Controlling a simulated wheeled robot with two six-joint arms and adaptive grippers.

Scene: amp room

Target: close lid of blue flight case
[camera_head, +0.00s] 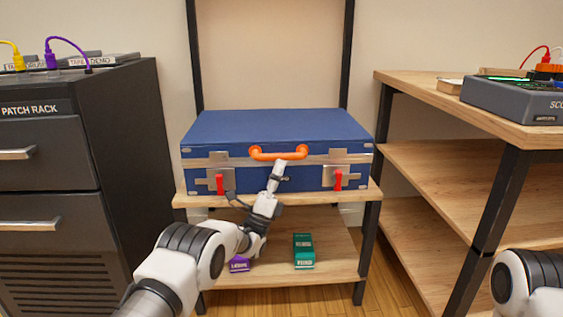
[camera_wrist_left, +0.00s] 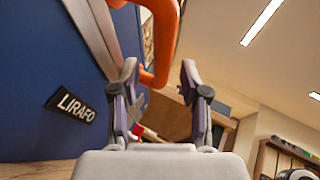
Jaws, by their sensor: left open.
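The blue flight case (camera_head: 325,180) stands on the upper shelf of a wooden rack. Its lid (camera_head: 275,125) lies down over the body, and I see no clear gap at the metal edge. The orange handle (camera_head: 258,154) is on the front edge; it also shows in the left wrist view (camera_wrist_left: 163,40). Red latches hang at the front, left (camera_head: 220,184) and right (camera_head: 338,180). A LIRAFO label (camera_wrist_left: 72,106) shows close by. My right gripper is out of view.
The rack's lower shelf (camera_head: 275,277) holds a purple box (camera_head: 239,264) and a green box (camera_head: 304,250). A dark patch rack cabinet (camera_head: 115,150) stands left. A wooden table (camera_head: 440,103) with a grey device (camera_head: 515,98) stands right. Black rack posts flank the case.

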